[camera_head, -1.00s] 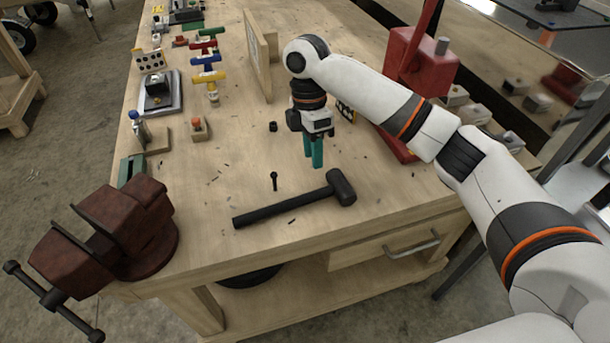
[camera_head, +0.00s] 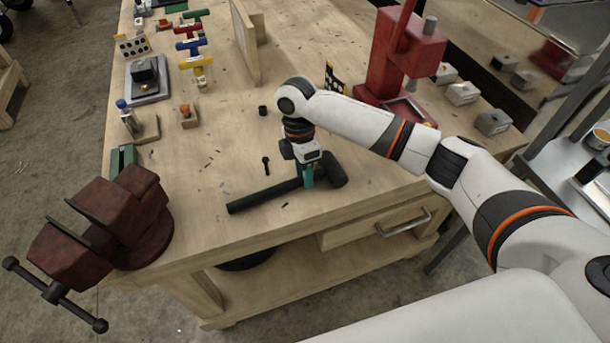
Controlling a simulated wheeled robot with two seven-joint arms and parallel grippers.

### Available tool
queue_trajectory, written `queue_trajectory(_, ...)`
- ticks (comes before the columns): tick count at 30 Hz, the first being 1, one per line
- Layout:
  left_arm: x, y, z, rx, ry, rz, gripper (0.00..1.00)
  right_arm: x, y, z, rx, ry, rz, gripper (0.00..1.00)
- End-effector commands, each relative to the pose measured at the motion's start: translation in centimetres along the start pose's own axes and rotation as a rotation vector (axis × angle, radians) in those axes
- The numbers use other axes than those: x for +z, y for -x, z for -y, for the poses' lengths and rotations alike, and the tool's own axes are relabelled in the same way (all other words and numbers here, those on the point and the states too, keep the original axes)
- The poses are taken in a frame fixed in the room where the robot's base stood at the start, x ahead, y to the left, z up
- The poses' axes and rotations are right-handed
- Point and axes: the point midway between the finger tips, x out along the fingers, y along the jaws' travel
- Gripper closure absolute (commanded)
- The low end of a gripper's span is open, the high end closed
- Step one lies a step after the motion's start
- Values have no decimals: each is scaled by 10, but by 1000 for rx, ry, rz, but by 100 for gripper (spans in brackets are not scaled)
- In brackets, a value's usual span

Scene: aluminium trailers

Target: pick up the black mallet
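The black mallet (camera_head: 262,195) lies flat on the wooden workbench (camera_head: 214,218). Its handle points left and its head (camera_head: 330,171) is at the right. My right gripper (camera_head: 308,182) points down over the handle, close to the head. Its green fingers are at the handle and hide part of it. I cannot tell whether they are open or closed around it. My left gripper is not in view.
A rusty red vise (camera_head: 120,225) stands at the bench's front left corner. A small black bolt (camera_head: 266,165) lies just behind the handle. A red press (camera_head: 400,55) stands at the back right. Coloured T-handled tools (camera_head: 190,45) stand at the back left.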

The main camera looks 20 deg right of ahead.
Motion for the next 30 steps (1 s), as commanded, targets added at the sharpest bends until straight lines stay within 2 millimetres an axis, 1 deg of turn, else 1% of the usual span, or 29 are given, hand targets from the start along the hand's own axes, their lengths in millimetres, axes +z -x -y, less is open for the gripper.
queue_trajectory(3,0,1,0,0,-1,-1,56,0,-7,0,0,0,-1,66)
queue_trajectory(9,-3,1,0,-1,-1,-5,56,0,-7,0,-1,0,-1,66)
queue_trajectory(14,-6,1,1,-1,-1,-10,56,0,-7,0,-1,0,-1,92)
queue_trajectory(15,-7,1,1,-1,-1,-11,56,0,-7,0,-1,0,-1,99)
queue_trajectory(16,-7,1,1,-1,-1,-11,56,0,-7,0,-1,0,-1,100)
queue_trajectory(26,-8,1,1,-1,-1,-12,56,0,-4,0,-3,1,0,100)
queue_trajectory(29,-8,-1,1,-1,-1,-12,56,0,4,-1,-5,1,2,100)
queue_trajectory(30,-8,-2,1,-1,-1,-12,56,0,10,-2,-6,1,1,100)
